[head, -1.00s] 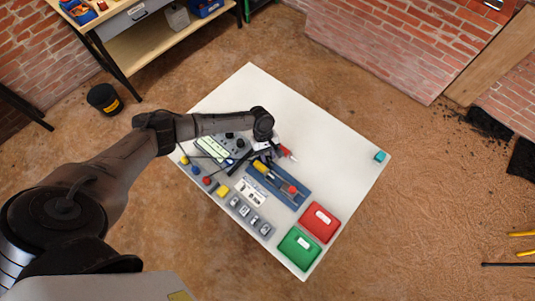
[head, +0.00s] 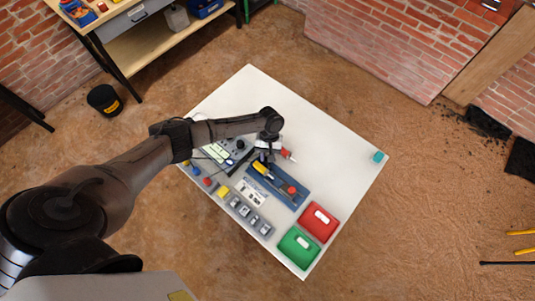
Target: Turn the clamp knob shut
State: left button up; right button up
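A blue clamp base (head: 280,199) lies on the white table, with a yellow cylinder (head: 261,167) at its upper-left end. A round red knob (head: 291,190) sits toward its right end. I take this red knob to be the clamp knob. My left arm reaches in from the left, and its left gripper (head: 262,159) points down beside the upper-left end of the clamp, near the yellow cylinder. The fingers are small and dark, so I cannot tell whether they are open or touch anything. My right gripper is not in view.
A grey-green device (head: 215,152) lies partly under my arm. A red-tipped tool (head: 288,155) lies right of the gripper. Grey blocks (head: 243,210), a red case (head: 319,222) and a green case (head: 299,247) line the front.

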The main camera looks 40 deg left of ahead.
pick_arm(q)
jog(key=m, duration=0.2)
jog(key=m+y+p, duration=0.1)
jog(key=m+y, duration=0.1)
jog(key=m, duration=0.1)
jog(key=shift+d+r+m+g, duration=0.15)
jog(key=shift+d+m+g, duration=0.15)
jog(key=shift+g, duration=0.1)
jog(key=m+y+p, duration=0.1)
jog(key=m+y, duration=0.1)
jog(key=m, duration=0.2)
jog(key=shift+m+p, duration=0.4)
jog(key=shift+m, duration=0.3)
jog(key=o, duration=0.6)
jog(key=shift+o, duration=0.2)
jog(key=v, duration=1.3)
jog(key=shift+d+r+p, duration=0.35)
